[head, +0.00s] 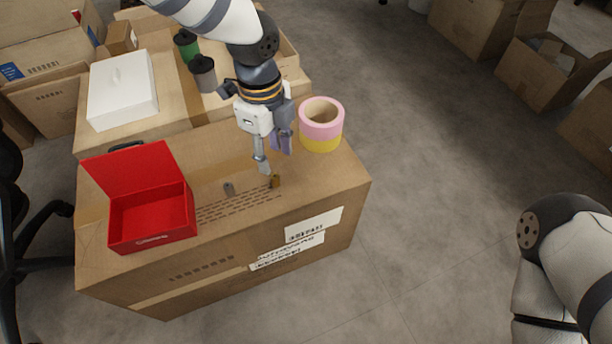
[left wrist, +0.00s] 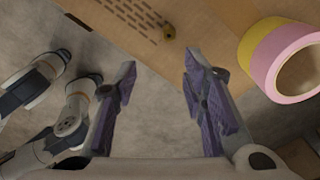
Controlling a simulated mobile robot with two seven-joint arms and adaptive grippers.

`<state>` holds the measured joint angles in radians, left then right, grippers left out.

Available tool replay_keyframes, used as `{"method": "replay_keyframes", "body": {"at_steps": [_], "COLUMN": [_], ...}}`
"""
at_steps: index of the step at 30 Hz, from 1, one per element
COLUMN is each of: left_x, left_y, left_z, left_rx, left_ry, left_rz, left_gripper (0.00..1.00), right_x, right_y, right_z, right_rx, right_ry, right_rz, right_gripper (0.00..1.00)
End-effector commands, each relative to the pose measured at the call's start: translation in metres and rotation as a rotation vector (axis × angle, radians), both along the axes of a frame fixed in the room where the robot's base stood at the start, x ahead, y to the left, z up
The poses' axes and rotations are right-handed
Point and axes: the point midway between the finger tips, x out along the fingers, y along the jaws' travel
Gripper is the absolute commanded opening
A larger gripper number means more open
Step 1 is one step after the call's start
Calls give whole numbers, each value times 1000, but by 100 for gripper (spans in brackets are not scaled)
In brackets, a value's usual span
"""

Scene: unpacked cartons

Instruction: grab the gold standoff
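The gold standoff (head: 275,181) is small and stands on the top of a large cardboard carton (head: 330,178), near its front edge. My left gripper (head: 274,160) is open and empty above the carton, just behind and above the standoff in the head view. In the left wrist view the standoff (left wrist: 169,32) shows near the top, beyond the spread purple-padded fingers (left wrist: 159,68), with nothing between them. The fingers do not appear to touch it.
A small grey part (head: 229,188) sits left of the standoff. An open red box (head: 153,217) stands at the carton's left. A pink and yellow tape roll (head: 321,130) is at its right. A white box (head: 122,88) and two canisters are behind.

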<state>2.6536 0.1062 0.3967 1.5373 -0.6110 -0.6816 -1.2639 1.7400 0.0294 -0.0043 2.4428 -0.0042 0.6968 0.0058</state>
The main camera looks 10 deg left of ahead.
Motion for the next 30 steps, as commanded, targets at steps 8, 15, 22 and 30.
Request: {"method": "replay_keyframes", "body": {"at_steps": [8,15,22,30], "left_x": [14,14,13,14], "left_y": [5,6,9,9], "left_z": [-31,-59,-101,-105], "left_rx": [26,25,26,24], "left_ry": [-21,-23,-19,-23], "left_rz": [-60,-57,-56,-56], "left_gripper": [38,38,38,32], "right_x": [-4,-6,-9,-8], "right_y": [0,0,0,0], "right_z": [-12,-16,-25,-24], "right_rx": [0,0,1,1], "right_ry": [16,21,32,32], "right_rz": [1,1,1,1], "right_gripper": [40,40,40,40]}}
